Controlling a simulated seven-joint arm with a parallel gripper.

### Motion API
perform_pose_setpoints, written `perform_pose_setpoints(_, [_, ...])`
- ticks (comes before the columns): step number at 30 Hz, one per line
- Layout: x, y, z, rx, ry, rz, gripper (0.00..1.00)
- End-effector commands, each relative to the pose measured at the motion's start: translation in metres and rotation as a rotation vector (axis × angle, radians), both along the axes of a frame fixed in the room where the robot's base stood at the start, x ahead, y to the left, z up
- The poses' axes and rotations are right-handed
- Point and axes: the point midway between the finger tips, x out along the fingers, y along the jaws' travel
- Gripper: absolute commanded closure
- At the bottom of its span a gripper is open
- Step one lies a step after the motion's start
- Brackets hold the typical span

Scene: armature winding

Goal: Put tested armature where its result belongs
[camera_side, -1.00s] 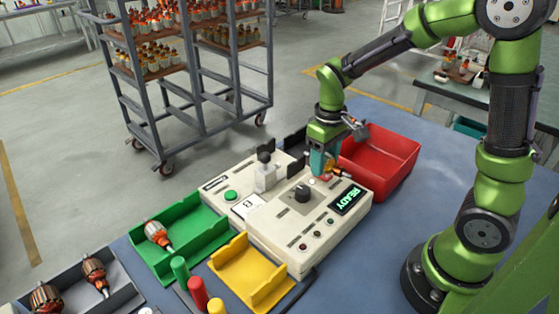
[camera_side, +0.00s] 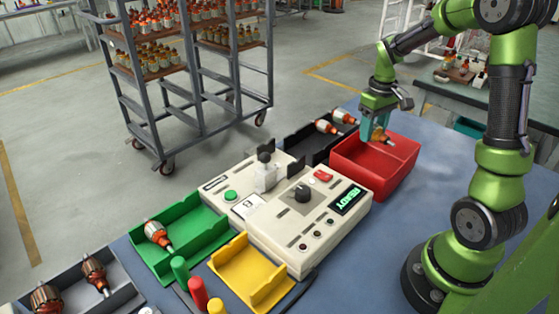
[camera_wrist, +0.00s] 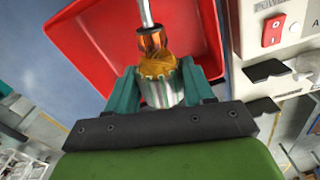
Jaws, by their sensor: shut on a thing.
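My gripper (camera_side: 373,132) is shut on an armature (camera_side: 382,137) with a copper winding and a steel shaft. In the wrist view the jaws (camera_wrist: 165,95) grip the silvery core of the armature (camera_wrist: 157,60), and its shaft points away over the red bin. The red bin (camera_side: 363,172) lies right below, and the armature is above its back part. The tester (camera_side: 310,225) shows green READY on its display (camera_side: 346,200). The green tray (camera_side: 180,262) holds one armature (camera_side: 158,235). The yellow tray (camera_side: 247,270) is empty.
A black tray (camera_side: 296,142) behind the tester holds two armatures (camera_side: 327,127). A grey tray (camera_side: 120,270) at the front left holds more armatures. Green, red and yellow posts (camera_side: 197,291) stand at the front. Blue table (camera_side: 405,190) is clear right of the red bin.

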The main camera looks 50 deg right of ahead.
Motion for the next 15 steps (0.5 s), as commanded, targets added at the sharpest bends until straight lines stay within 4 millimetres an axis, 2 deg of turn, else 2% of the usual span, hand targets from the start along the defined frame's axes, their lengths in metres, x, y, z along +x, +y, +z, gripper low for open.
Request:
perform_pose_setpoints(1, [-0.006,-0.018,0.003,-0.001,-0.001,0.003,1.00])
perform_pose_setpoints(3, [-0.012,-0.034,0.007,0.000,-0.001,0.036,1.00])
perform_pose_setpoints(5, [-0.014,-0.042,0.010,-0.002,-0.001,0.072,1.00])
perform_pose_setpoints(10, [-0.012,-0.045,0.016,0.002,0.000,0.181,1.00])
perform_pose_setpoints(15, [-0.013,-0.043,0.010,0.009,0.005,0.225,1.00])
